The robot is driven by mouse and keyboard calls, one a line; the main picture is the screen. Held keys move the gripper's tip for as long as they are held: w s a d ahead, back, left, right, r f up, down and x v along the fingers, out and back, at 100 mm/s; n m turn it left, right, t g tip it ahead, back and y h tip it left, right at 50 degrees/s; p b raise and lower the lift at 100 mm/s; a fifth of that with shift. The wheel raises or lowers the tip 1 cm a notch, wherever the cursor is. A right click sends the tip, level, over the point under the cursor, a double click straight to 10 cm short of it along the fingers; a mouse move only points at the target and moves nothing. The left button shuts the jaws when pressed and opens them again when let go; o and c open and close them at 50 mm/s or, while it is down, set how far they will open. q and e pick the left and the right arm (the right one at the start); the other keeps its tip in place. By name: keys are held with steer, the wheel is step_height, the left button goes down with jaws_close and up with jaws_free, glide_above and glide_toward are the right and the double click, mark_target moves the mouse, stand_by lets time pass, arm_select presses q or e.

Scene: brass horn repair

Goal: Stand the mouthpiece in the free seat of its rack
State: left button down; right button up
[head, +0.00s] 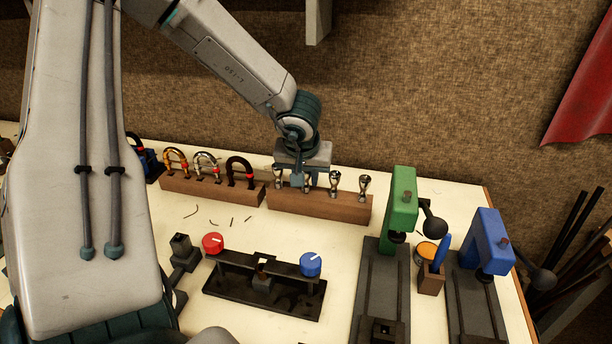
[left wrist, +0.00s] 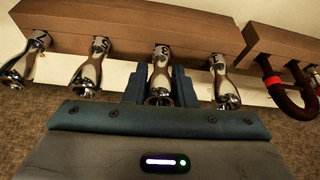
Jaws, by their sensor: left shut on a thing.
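The mouthpiece (left wrist: 160,74) is silver and cup-shaped. My left gripper (head: 303,181) is shut on it, with a finger on each side in the left wrist view (left wrist: 161,88). It is upright, cup up, at the wooden rack (head: 320,208), second from the left in the head view. Its lower end meets the rack; I cannot tell how deep it sits. Other silver mouthpieces stand in the rack: one (head: 279,177) to its left and two (head: 334,183) (head: 364,187) to its right. My right gripper is not in view.
A second wooden rack (head: 210,193) with curved slides stands close on the left. In front are a black fixture (head: 264,285) with red and blue knobs, a green press (head: 401,212) and a blue press (head: 488,240). Small dark scraps lie on the pale bench.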

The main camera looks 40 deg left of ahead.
arm_select(q)
steer(key=c, duration=1.1)
jaws_free()
steer(key=shift+r, duration=0.1)
steer(key=v, duration=1)
steer(key=shift+s+d+r+p, duration=0.15)
steer(key=shift+s+r+p, duration=0.1)
steer(key=shift+p, duration=0.15)
